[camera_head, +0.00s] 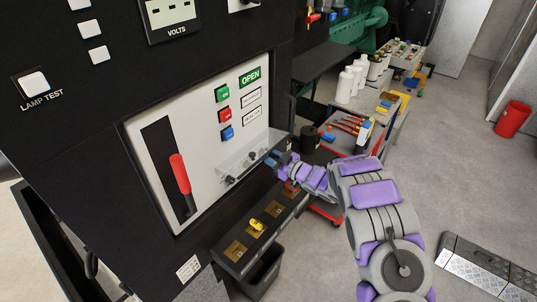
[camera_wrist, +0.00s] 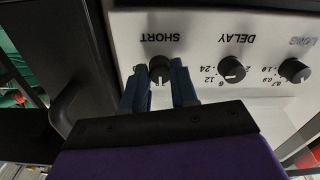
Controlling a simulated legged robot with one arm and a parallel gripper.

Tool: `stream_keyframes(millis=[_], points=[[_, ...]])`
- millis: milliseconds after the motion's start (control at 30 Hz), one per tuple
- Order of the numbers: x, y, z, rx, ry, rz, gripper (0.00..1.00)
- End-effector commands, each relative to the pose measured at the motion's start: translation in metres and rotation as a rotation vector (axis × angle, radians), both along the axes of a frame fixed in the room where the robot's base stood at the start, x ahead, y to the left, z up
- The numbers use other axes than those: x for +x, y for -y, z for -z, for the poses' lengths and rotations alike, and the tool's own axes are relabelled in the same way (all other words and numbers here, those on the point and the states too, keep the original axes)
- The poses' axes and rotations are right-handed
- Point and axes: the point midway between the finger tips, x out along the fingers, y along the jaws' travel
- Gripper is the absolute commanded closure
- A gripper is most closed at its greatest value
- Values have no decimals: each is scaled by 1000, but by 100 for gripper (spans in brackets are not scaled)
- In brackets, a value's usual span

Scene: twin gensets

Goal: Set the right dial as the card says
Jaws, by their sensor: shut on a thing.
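In the wrist view, which is upside down, a white panel carries three black dials marked SHORT (camera_wrist: 160,66), DELAY (camera_wrist: 232,68) and LONG (camera_wrist: 294,70). My gripper (camera_wrist: 159,76) has its blue fingers on either side of the SHORT dial and is shut on it. In the head view my gripper (camera_head: 272,159) is at the right end of the dial strip and hides that dial. Two other dials (camera_head: 231,180) show left of it. A small white card (camera_head: 188,267) with print is on the lower black frame; I cannot read it.
A red-handled lever (camera_head: 180,174) and green, red and blue buttons (camera_head: 225,115) are on the same panel. Below is a ledge with a yellow object (camera_head: 256,225). A tool cart (camera_head: 352,145) stands behind my arm. A red bin (camera_head: 512,119) stands on open floor.

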Motion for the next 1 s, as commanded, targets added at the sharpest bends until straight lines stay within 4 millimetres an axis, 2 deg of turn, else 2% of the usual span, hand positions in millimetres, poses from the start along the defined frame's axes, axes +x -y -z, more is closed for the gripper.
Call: stream_keyframes(millis=[33, 400, 433, 600, 667, 1000], points=[[-2, 0, 5, -3, -13, -1, 100], [-2, 0, 6, -2, -14, -1, 100], [-1, 0, 6, -2, -14, -1, 69], [-2, 0, 3, 0, -9, -1, 53], [-2, 0, 2, 0, -7, -1, 47], [-4, 4, 0, 2, -4, 0, 47]])
